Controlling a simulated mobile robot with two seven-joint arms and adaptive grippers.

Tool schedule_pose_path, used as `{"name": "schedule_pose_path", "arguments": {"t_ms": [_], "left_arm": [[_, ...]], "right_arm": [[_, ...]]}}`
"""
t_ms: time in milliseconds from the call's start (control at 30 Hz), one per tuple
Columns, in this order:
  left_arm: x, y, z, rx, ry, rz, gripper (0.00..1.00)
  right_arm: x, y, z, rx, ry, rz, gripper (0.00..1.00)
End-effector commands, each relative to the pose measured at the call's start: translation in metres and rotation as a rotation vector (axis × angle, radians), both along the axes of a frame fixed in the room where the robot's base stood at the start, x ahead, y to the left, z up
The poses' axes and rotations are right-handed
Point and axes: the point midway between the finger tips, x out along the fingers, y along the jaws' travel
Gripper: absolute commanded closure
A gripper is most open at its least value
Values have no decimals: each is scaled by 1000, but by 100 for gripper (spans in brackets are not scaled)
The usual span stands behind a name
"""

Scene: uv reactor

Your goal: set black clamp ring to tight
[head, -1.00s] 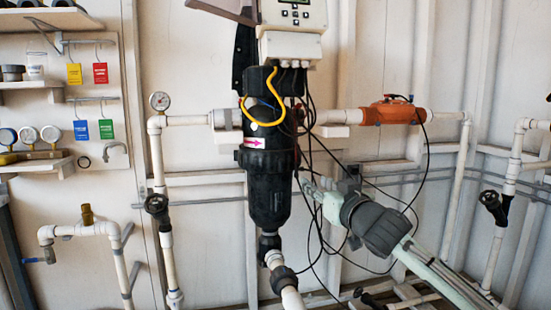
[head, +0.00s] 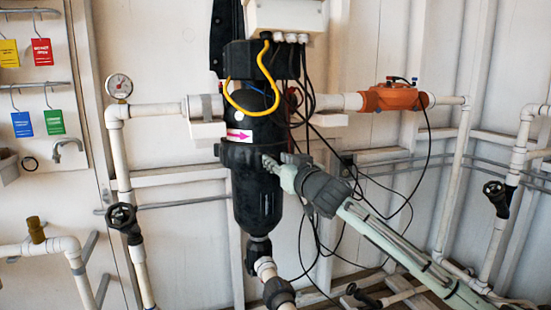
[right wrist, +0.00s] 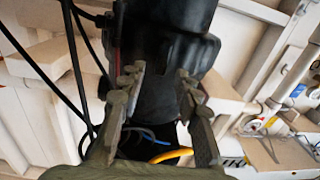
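The black clamp ring (head: 240,154) is the wide collar around the upright black reactor housing (head: 257,205) in the head view. In the right wrist view the ring (right wrist: 188,50) is at the top centre, beyond the fingertips. My right gripper (head: 270,163) is at the ring's right side in the head view. In the right wrist view its two fingers (right wrist: 158,80) are apart, with the black housing behind the gap. I cannot tell whether a finger touches the ring. My left gripper is not in view.
A yellow cable (head: 238,105) loops above the ring, and thin black cables hang beside the housing. White pipes, a gauge (head: 119,87) and a black-handled valve (head: 122,216) stand at left. An orange valve actuator (head: 395,98) is at upper right.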

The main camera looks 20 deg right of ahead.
Motion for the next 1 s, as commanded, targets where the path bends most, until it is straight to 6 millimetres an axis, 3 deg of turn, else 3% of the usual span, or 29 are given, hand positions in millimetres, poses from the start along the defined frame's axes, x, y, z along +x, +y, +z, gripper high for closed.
{"name": "schedule_pose_path", "arguments": {"t_ms": [133, 433, 700, 1000], "left_arm": [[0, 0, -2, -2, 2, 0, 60], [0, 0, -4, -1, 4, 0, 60], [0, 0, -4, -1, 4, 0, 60], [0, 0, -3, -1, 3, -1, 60]], "right_arm": [[12, 1, 0, 0, 0, 0, 67], [15, 2, 0, 0, -1, 0, 67], [15, 1, 0, 0, -1, 0, 100], [15, 1, 0, -1, 0, 0, 100]]}}
